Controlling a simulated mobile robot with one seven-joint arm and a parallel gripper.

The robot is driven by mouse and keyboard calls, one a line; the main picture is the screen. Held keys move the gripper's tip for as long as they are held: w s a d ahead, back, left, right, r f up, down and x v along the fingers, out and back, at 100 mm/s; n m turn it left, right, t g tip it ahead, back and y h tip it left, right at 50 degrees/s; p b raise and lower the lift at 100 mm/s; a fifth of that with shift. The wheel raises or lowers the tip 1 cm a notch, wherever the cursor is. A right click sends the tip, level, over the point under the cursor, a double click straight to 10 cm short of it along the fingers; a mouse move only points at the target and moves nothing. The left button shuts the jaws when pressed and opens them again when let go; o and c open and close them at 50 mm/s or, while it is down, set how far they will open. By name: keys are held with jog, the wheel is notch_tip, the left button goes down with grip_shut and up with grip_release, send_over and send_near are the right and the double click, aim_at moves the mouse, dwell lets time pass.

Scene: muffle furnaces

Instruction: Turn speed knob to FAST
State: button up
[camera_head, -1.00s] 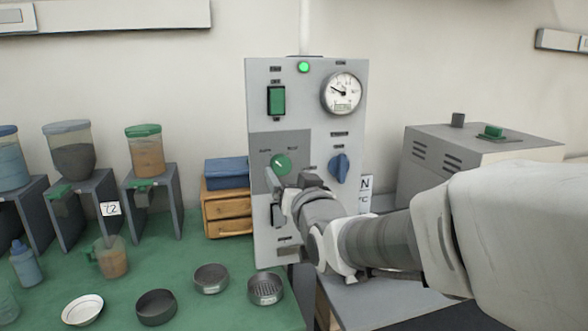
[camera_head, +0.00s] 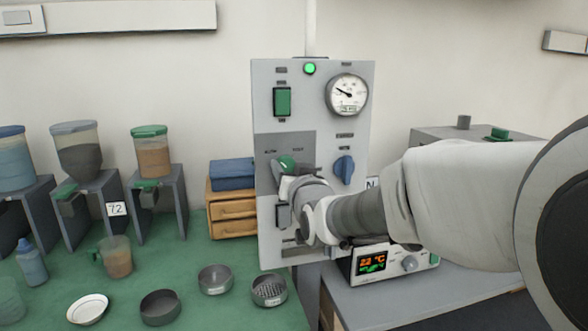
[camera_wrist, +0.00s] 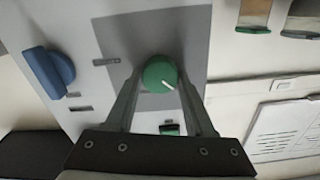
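The green round knob (camera_head: 287,162) sits on the grey panel (camera_head: 262,215), with two small, blurred labels above it. In the wrist view, the same knob (camera_wrist: 160,73) has a white pointer line aimed to the lower right. My gripper (camera_wrist: 160,78) is at the knob, one finger on each side. The fingers are apart, and narrow gaps seem to show between them and the knob; contact is not clear. In the head view, my gripper and wrist cover the lower part of the knob.
A blue knob (camera_head: 344,169), a green switch (camera_head: 283,101), a lit green lamp (camera_head: 310,69) and a dial gauge (camera_head: 347,94) share the panel. A device with a lit display (camera_head: 371,262) stands at lower right. Bowls and sieves (camera_head: 215,279) lie on the green bench.

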grip_shut()
jog(key=shift+f+m+b, duration=0.1)
jog(key=shift+m+b, duration=0.2)
jog(key=m+b, duration=0.2)
jog(key=shift+f+m, duration=0.1)
jog(key=shift+m, duration=0.2)
jog(key=m+b, duration=0.4)
jog(key=m, duration=0.1)
jog(key=m+b, duration=0.2)
jog(key=m, duration=0.3)
jog(key=shift+m, duration=0.4)
jog(key=shift+m+b, duration=1)
jog(key=shift+m, duration=0.9)
